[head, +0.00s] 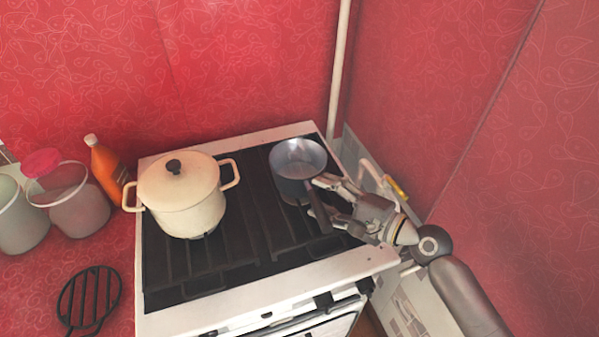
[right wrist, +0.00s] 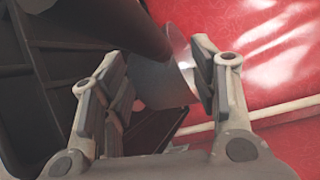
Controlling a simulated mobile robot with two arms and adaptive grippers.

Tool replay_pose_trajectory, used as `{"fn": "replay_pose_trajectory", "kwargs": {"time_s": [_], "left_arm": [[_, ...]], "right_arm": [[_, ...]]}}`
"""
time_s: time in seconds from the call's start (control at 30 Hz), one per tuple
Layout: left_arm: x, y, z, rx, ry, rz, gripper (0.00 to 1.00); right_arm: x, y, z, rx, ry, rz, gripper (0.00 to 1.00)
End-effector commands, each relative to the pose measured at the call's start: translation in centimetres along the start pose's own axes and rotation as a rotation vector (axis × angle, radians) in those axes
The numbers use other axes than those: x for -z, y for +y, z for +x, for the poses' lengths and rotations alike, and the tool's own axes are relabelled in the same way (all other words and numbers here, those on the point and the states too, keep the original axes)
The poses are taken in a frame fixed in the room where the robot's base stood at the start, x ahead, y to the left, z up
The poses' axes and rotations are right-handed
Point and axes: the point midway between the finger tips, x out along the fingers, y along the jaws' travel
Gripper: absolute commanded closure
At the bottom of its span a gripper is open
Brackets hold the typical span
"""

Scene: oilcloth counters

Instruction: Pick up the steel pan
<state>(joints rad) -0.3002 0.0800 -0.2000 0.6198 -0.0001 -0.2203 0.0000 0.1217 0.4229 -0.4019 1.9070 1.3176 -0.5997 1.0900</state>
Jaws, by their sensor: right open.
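The steel pan (head: 298,160) stands at the back right of the stove top, its dark handle (head: 318,205) pointing toward the front. My right gripper (head: 312,196) comes in from the right, with its fingers on either side of the pan near where the handle meets the body. In the right wrist view, the dark handle (right wrist: 125,22) and the shiny pan side (right wrist: 180,72) show between and beyond the open fingers (right wrist: 160,85). I cannot tell whether the fingers touch the pan. My left gripper is not in view.
A cream lidded pot (head: 185,205) stands on the left of the stove (head: 260,285). An orange bottle (head: 108,168), clear containers (head: 75,205) and a black trivet (head: 90,295) are on the left counter. Red walls close in behind and to the right.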

Motion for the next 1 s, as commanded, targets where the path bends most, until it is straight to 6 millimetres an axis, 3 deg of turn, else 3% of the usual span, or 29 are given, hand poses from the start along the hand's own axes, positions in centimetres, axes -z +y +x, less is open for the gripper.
{"fn": "replay_pose_trajectory", "kwargs": {"time_s": [0.33,0.67,1.0], "left_arm": [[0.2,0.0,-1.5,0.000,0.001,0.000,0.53],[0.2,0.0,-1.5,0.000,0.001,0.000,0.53],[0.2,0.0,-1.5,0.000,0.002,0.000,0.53]], "right_arm": [[0.0,-0.4,4.5,0.001,-0.001,0.002,0.45],[0.1,-0.2,5.0,0.000,0.000,0.000,0.47],[0.1,-0.2,5.0,0.000,0.000,0.000,0.90]]}}
